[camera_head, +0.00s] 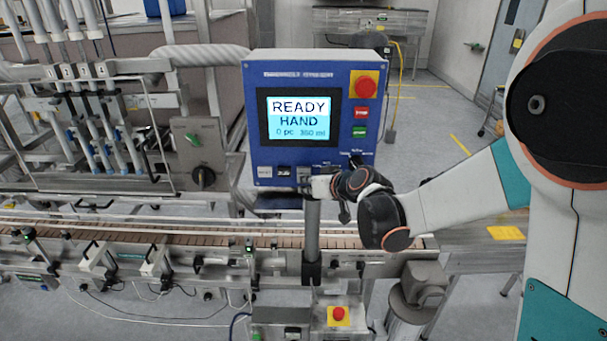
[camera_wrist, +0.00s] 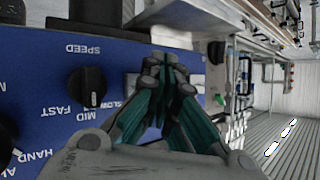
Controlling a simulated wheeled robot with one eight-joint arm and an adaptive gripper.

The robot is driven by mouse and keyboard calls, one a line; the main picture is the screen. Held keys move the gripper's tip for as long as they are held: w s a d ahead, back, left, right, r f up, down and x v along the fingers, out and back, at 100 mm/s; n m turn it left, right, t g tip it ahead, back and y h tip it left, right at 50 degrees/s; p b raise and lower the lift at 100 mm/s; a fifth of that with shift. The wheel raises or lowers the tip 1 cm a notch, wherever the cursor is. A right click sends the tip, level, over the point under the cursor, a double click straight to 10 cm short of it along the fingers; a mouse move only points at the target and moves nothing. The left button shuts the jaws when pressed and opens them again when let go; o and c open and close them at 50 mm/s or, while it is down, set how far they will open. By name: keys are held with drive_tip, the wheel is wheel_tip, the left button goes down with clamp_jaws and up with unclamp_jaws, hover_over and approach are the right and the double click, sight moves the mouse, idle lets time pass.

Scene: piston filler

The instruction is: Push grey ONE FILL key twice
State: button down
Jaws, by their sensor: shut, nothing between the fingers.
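The blue control panel (camera_head: 250,130) has a lit screen (camera_head: 299,117) reading "READY", "HAND", "0 pc 360 ml". My gripper (camera_head: 306,186) is shut and empty at the panel's lower edge, just below the grey key. In the wrist view my shut fingertips (camera_wrist: 165,62) are over the panel's edge, beside a pale grey key (camera_wrist: 131,84) they partly cover. I cannot tell whether they touch it.
A black SPEED knob (camera_wrist: 86,86) is near my fingers. The panel also has a red emergency button (camera_head: 363,84), a red key (camera_head: 361,113) and a green key (camera_head: 360,131). A grey post (camera_head: 312,232) and the conveyor (camera_head: 200,235) are below the panel.

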drive_tip(key=shift+w, duration=0.4)
drive_tip(key=shift+w+b, duration=0.3)
drive_tip(key=shift+w, duration=0.1)
idle(0.6)
drive_tip(key=shift+s, duration=0.85)
drive_tip(key=shift+s, duration=0.1)
drive_tip(key=s, duration=0.4)
drive_tip(key=shift+s+a+b, duration=0.1)
drive_tip(key=shift+s+b, duration=0.3)
idle(1.9)
